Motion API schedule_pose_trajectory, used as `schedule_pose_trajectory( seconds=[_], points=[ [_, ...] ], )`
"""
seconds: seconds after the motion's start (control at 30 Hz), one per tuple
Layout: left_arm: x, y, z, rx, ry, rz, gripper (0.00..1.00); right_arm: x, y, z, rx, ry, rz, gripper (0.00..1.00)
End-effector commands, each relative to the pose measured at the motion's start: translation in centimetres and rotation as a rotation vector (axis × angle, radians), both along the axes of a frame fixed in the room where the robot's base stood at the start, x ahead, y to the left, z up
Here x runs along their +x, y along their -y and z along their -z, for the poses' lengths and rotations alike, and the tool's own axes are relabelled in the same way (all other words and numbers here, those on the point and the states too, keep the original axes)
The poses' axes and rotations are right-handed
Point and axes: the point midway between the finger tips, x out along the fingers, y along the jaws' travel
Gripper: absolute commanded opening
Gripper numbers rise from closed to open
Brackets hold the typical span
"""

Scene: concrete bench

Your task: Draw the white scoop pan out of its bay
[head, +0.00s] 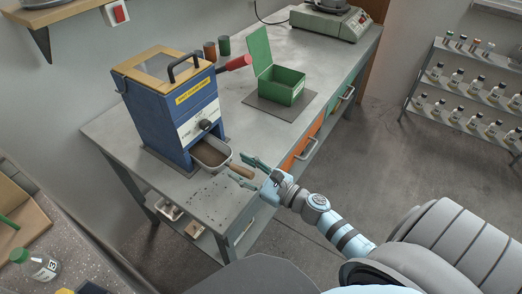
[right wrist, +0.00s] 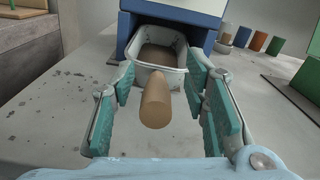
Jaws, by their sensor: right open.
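The white scoop pan (head: 211,153) sits in the bay at the foot of the blue machine (head: 172,105), its front part showing outside the opening. It holds brown material, and its wooden handle (head: 240,170) points out toward my right gripper (head: 246,172). In the right wrist view the pan (right wrist: 158,79) lies straight ahead and the handle (right wrist: 155,102) stands between the green-padded fingers (right wrist: 162,112). The fingers are open, with a gap on each side of the handle. How far the pan reaches into the bay is hidden. My left gripper is not in view.
A green open box (head: 284,87) stands on a dark mat behind and right of the machine. A red handle (head: 238,62) sticks out from the machine's right side. Dark crumbs lie on the bench (head: 207,200) before the pan. A scale (head: 330,20) stands far back.

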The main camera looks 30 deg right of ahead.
Motion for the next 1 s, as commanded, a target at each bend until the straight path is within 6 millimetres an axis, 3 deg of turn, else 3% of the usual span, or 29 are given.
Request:
schedule_pose_trajectory(
  seconds=[0.2,0.4,1.0],
  points=[
    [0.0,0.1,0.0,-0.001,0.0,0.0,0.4,-4.8,1.8,0.1,-0.001,-0.006,-0.003,0.41],
    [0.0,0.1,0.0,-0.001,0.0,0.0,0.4,-7.7,2.9,0.1,-0.001,-0.003,-0.002,0.41],
    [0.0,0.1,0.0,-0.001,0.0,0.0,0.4,-8.4,3.3,0.0,0.001,-0.001,0.0,0.41]
  ],
)
